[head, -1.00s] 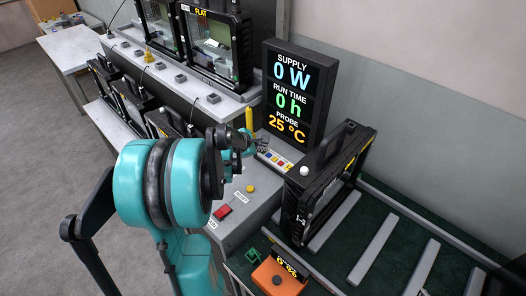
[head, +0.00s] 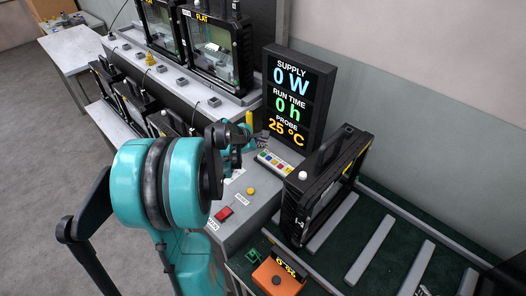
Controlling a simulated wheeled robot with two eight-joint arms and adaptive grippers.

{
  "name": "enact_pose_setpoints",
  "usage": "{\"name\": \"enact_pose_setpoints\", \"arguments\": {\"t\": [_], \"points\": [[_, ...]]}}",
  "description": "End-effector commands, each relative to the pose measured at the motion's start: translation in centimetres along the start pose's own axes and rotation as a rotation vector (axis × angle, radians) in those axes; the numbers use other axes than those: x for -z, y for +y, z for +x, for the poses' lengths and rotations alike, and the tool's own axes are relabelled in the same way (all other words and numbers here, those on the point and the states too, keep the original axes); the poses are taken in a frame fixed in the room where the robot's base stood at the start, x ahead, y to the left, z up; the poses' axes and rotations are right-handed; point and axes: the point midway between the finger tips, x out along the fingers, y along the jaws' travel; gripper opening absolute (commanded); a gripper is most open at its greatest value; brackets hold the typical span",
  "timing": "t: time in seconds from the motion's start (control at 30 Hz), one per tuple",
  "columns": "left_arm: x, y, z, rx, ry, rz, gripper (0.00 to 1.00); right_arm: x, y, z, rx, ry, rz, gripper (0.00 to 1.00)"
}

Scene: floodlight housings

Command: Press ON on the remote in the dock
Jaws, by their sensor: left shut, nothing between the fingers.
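The remote (head: 274,163) is a pale strip with a row of small coloured buttons. It lies on the grey bench in front of the black display; the dock around it and the button labels are too small to make out. My left gripper (head: 262,143) is shut and empty, just beyond the remote's far left end, close to the display's lower left edge. Its fingers are small and dark, and I cannot tell whether they touch anything. My teal left arm hides part of the bench to the left. My right gripper is out of view.
The display (head: 297,97) reads 0 W, 0 h and 25 °C. A black floodlight housing (head: 325,180) stands right of the remote. A red switch (head: 223,214) and yellow button (head: 250,191) sit nearer. An orange box (head: 277,277) is at the front.

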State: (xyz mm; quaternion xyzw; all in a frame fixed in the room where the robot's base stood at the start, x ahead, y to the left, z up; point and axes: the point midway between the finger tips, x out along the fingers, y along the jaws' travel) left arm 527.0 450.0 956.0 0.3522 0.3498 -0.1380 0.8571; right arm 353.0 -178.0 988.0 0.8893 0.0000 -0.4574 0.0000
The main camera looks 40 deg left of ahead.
Motion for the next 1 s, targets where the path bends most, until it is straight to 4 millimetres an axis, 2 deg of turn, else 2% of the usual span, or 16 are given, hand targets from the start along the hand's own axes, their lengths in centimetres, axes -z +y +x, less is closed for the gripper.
{"name": "enact_pose_setpoints", "arguments": {"t": [0.03, 0.23, 1.0], "points": [[-0.5, 0.5, -0.7, 0.000, 0.000, 0.000, 0.00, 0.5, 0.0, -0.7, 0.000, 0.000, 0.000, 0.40], [-1.4, 1.4, -1.9, 0.000, 0.000, 0.000, 0.00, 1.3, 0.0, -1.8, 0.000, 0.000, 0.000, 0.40], [-1.3, 1.3, -1.8, 0.000, 0.000, 0.000, 0.00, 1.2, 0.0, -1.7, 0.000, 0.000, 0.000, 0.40]]}}
